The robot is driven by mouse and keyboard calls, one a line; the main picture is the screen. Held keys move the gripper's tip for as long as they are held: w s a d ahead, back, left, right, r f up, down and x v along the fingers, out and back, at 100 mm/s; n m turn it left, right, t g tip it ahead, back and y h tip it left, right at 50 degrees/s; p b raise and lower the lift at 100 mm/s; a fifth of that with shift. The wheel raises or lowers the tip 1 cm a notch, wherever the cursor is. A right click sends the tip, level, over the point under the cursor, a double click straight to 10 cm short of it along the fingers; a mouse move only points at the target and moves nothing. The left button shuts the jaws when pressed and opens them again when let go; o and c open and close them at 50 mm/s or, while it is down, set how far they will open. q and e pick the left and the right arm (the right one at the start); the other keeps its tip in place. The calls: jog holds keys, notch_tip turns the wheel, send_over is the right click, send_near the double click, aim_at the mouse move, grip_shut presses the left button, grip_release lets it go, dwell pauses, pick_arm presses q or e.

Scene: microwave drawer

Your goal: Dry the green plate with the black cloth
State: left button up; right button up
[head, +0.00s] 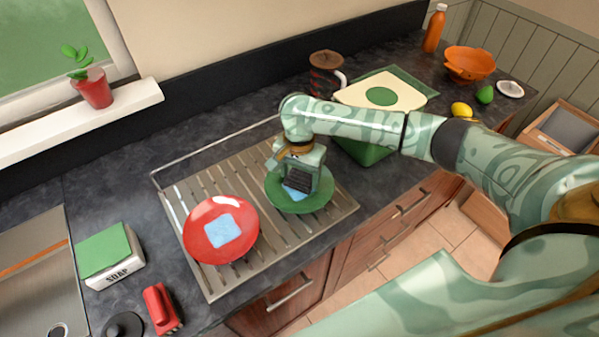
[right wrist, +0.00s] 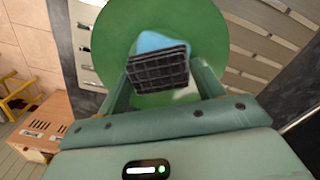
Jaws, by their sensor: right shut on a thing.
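The green plate (head: 322,198) lies on the right part of the metal draining rack. A light blue wet-looking patch (head: 293,192) is on it, partly hidden. My right gripper (head: 298,176) is over the plate, shut on the black cloth (head: 302,181), a small dark piece with a grid pattern. In the right wrist view the cloth (right wrist: 158,68) sits between the fingers, in front of the green plate (right wrist: 112,42), covering part of the blue patch (right wrist: 155,41). I cannot tell whether cloth and plate touch. My left gripper is out of view.
A red plate (head: 198,248) with a blue patch lies beside the green plate on the rack (head: 182,190). A soap box (head: 110,262) and a red object (head: 161,308) are at lower left.

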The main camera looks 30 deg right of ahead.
jog(key=shift+f, duration=0.6)
dwell(0.3)
